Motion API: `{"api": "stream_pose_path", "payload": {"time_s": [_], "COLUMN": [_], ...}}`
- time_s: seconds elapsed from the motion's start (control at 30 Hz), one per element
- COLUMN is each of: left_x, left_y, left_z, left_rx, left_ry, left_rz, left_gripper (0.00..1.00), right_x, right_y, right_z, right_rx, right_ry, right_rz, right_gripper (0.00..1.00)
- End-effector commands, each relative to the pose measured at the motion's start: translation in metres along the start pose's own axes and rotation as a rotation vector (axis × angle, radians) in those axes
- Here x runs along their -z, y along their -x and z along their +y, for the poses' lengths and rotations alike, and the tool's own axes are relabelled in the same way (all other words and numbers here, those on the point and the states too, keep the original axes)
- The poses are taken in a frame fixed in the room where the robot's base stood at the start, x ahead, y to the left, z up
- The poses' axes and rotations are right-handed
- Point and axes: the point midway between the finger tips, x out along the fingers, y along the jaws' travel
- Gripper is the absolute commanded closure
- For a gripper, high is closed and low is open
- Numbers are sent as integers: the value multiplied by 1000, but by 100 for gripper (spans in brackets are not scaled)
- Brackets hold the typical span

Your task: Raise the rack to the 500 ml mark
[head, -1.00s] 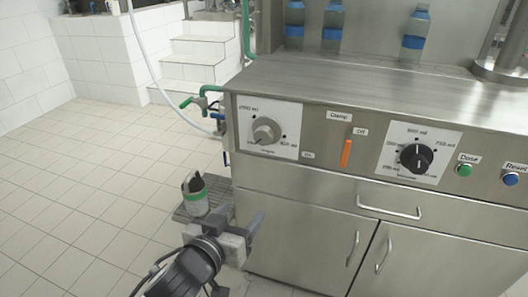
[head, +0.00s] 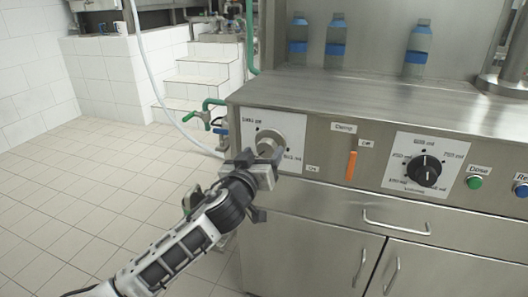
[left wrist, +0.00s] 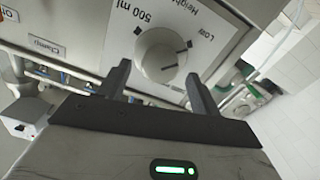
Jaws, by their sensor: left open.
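The height dial's grey round knob (head: 268,142) is on a white plate (head: 290,128) at the left of the steel machine's front panel. In the left wrist view the knob (left wrist: 160,52) faces me, with "Height", "500 ml" and "Low" printed around it. A short dark mark on its face points rightward, on the "Low" side rather than toward "500 ml". My left gripper (head: 262,165) is open in front of the knob; its two fingers (left wrist: 155,76) show below the knob and to either side, not closed on it. I cannot make out the rack. My right gripper is not in view.
An orange clamp lever (head: 351,165), a black volume knob (head: 424,170) and green (head: 474,182) and blue (head: 521,190) buttons lie to the right. Bottles (head: 336,42) with blue bands stand behind the worktop (head: 370,100). A drawer handle (head: 395,222) sticks out below. Tiled floor is free at left.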

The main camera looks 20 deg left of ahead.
Motion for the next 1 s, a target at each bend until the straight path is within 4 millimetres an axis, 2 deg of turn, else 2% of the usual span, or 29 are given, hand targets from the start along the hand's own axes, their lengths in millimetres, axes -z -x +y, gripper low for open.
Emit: {"api": "stream_pose_path", "payload": {"time_s": [0.2, 0.5, 0.53, 0.67, 0.7, 1.0], "left_x": [0, -1, -1, -1, -1, 0], "left_y": [-19, -20, -20, -20, -20, -20], "left_z": [1, 1, 1, 0, 0, 1], "left_rx": [-1, -1, -1, -1, -1, -1], "left_ry": [1, 1, 1, 0, 0, -26], "left_rz": [-1, -1, -1, -1, -1, -2], "left_gripper": [36, 36, 41, 77, 81, 80], "right_x": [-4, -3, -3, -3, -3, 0], "right_y": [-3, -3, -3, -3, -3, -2], "right_z": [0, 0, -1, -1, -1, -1], "right_rx": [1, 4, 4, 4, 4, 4], "right_ry": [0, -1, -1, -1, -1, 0], "right_rz": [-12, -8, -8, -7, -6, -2], "right_gripper": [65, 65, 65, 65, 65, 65]}}
